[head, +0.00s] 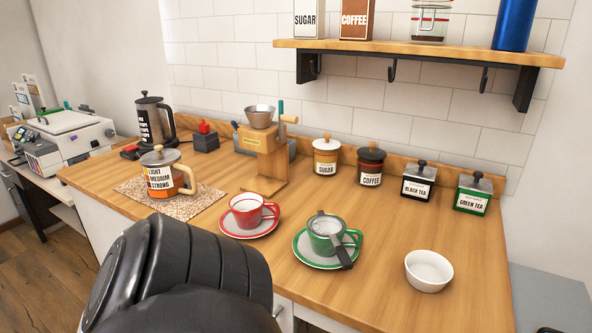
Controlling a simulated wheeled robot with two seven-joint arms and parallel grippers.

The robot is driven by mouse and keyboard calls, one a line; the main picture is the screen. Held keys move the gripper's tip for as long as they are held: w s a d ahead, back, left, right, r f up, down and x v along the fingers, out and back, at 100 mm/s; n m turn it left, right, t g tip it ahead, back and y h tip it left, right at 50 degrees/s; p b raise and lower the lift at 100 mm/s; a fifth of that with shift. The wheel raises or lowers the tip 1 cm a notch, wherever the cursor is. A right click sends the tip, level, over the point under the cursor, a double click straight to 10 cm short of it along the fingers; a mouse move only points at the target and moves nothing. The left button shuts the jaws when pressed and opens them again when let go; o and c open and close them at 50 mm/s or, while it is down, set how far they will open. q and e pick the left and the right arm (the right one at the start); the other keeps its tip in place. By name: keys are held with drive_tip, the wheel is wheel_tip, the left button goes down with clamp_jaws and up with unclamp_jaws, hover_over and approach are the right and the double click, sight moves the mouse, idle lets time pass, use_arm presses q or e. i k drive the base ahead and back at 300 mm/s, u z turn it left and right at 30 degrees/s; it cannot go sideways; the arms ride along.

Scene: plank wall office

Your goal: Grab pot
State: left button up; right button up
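The pot (160,178) stands upright on a speckled mat (133,194) on the left part of the wooden counter. It is glass with a grey lid, a light wooden handle on its right side, and orange bands marked light, medium and strong. A black French press (155,122) stands behind it. A black arm link of mine fills the lower left foreground, in front of the counter, apart from the pot in the picture. Neither gripper's fingers show.
A red cup (247,211) and a green cup (322,237) with a strainer stand on saucers right of the pot. A wooden grinder (264,150) is behind. A white bowl (428,270) and several jars sit further right. A shelf (420,52) hangs above.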

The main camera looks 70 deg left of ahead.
sight(165, 183)
drive_tip(key=z, duration=0.65)
drive_tip(key=k, duration=2.15)
drive_tip(key=u, duration=0.6)
